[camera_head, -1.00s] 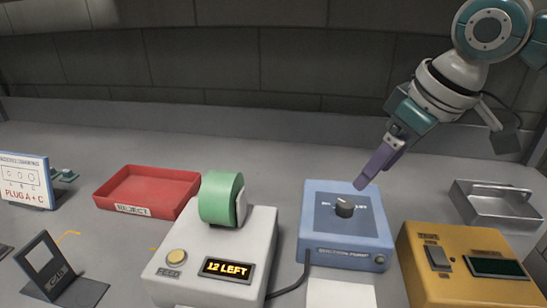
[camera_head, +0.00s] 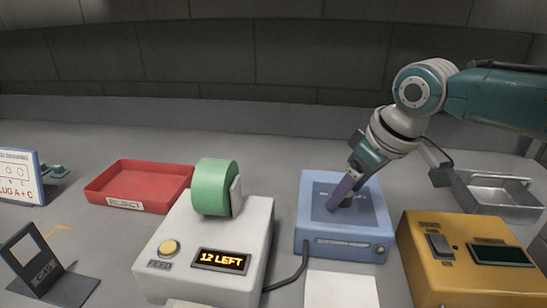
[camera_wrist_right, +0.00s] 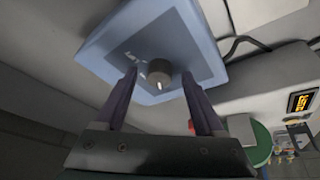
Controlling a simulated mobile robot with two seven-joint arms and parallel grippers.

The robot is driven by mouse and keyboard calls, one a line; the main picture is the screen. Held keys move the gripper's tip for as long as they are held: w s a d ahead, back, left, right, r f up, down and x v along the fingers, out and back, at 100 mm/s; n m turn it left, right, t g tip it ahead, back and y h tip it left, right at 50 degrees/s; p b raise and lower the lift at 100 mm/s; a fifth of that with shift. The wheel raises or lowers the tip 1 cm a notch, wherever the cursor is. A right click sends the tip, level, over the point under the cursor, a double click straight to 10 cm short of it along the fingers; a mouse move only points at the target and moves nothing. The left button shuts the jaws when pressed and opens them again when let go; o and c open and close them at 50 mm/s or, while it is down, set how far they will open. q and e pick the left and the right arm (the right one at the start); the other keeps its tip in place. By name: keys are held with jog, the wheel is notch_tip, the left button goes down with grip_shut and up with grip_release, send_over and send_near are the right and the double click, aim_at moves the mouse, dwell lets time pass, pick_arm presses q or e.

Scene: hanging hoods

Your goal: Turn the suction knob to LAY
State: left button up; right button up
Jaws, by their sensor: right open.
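The blue suction pump box (camera_head: 312,238) stands on the bench right of centre, with a dark panel on top. In the head view its knob is mostly hidden behind my right gripper (camera_head: 338,203). In the right wrist view the dark round knob (camera_wrist_right: 159,71), with a pale pointer mark, sits ahead between the two purple fingers of my open right gripper (camera_wrist_right: 157,82). I cannot tell whether a finger touches it. Small labels beside the knob are too blurred to read. My left gripper is not in view.
A grey-white dispenser (camera_head: 205,245) with a green roll (camera_head: 212,187) stands left of the pump. A yellow box (camera_head: 470,270) stands close on its right. A red reject tray (camera_head: 140,187) and a metal tray (camera_head: 500,195) lie farther out. A cable runs beside the pump.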

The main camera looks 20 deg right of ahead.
grip_shut()
dwell(0.5)
